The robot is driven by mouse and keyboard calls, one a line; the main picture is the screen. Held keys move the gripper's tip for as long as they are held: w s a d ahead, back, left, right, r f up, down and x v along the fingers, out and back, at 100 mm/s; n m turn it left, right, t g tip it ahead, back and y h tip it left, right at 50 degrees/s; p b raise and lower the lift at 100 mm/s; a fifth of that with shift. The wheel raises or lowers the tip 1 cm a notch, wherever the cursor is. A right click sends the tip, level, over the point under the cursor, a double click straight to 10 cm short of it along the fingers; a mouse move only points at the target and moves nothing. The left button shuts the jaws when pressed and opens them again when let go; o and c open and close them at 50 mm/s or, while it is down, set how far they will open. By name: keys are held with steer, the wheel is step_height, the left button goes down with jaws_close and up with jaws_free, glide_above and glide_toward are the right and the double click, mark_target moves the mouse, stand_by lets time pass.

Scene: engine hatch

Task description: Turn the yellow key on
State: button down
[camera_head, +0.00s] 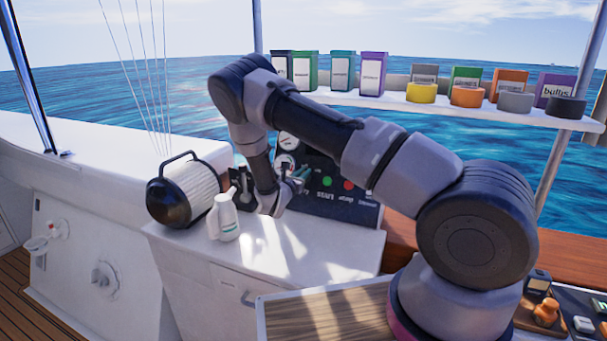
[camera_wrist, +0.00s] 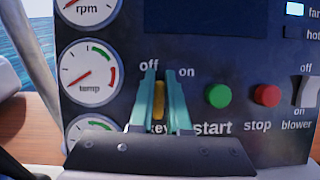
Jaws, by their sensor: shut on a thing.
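The yellow key (camera_wrist: 158,100) is on the dark control panel (camera_wrist: 225,60), under the words "off" and "on". It stands upright in the wrist view, between the two labels. My gripper (camera_wrist: 162,88) has its two teal fingers on either side of the key, shut on it. In the head view my gripper (camera_head: 299,176) reaches the panel (camera_head: 345,203), and the key is hidden there behind the fingers and arm.
A green start button (camera_wrist: 218,96) and a red stop button (camera_wrist: 267,95) sit right of the key. Round gauges (camera_wrist: 88,73) are to the left. A white bottle (camera_head: 223,218) and a cylindrical filter (camera_head: 186,190) stand left of my arm. A shelf (camera_head: 400,101) holds boxes behind.

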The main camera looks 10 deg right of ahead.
steer(key=m+g, duration=0.1)
steer(key=m, duration=0.1)
steer(key=m+g+h, duration=0.1)
steer(key=m, duration=0.2)
steer(key=m+h, duration=0.1)
steer(key=m, duration=0.1)
steer(key=shift+s+d+f+m+g, duration=0.15)
steer(key=shift+s+d+m+g, duration=0.15)
steer(key=shift+g, duration=0.1)
steer(key=m+g, duration=0.1)
steer(key=m, duration=0.1)
steer(key=m+g, duration=0.1)
steer(key=m, duration=0.1)
steer(key=m+g, duration=0.1)
steer(key=m, duration=0.1)
steer(key=shift+s+d+f, duration=0.15)
steer(key=shift+s+f, duration=0.1)
steer(key=shift+f, duration=0.05)
steer(key=shift+m, duration=0.3)
steer(key=c, duration=0.9)
jaws_free()
steer(key=v, duration=1)
steer(key=shift+s+a+f, duration=0.1)
steer(key=shift+s+a, duration=0.1)
steer(key=shift+a, duration=0.2)
